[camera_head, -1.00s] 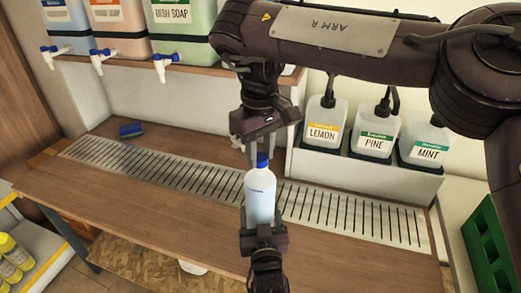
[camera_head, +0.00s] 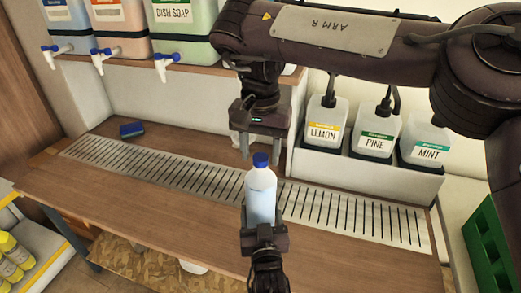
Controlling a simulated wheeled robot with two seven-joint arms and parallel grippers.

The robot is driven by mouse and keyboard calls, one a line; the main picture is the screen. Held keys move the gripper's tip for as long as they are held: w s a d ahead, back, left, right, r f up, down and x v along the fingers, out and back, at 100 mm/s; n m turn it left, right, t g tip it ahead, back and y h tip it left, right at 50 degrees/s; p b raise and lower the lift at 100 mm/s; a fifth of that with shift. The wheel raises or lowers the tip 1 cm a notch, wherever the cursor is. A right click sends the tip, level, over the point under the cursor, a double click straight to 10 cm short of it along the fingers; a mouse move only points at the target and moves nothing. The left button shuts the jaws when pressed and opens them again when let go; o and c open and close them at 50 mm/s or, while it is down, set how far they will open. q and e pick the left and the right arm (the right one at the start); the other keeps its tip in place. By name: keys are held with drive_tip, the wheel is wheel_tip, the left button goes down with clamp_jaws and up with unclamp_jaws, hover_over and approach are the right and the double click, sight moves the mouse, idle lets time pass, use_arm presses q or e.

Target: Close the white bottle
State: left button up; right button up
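The white bottle (camera_head: 260,195) stands upright over the counter with a blue cap (camera_head: 261,160) on its top. My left gripper (camera_head: 263,226) comes up from the bottom of the view and is shut on the lower part of the bottle. My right gripper (camera_head: 262,153) hangs from above, just over the cap. Its two fingers are apart, one to each side above the cap, with nothing visible between them. Whether the cap is screwed tight cannot be told.
A slotted metal drain strip (camera_head: 338,216) runs along the wooden counter (camera_head: 150,213). A blue sponge-like block (camera_head: 131,129) lies at the back left. Lemon (camera_head: 325,125), pine (camera_head: 376,134) and mint (camera_head: 425,140) containers stand in a white holder at right. Detergent drums with taps (camera_head: 185,30) stand on the upper shelf.

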drive_tip(key=shift+r, duration=2.25)
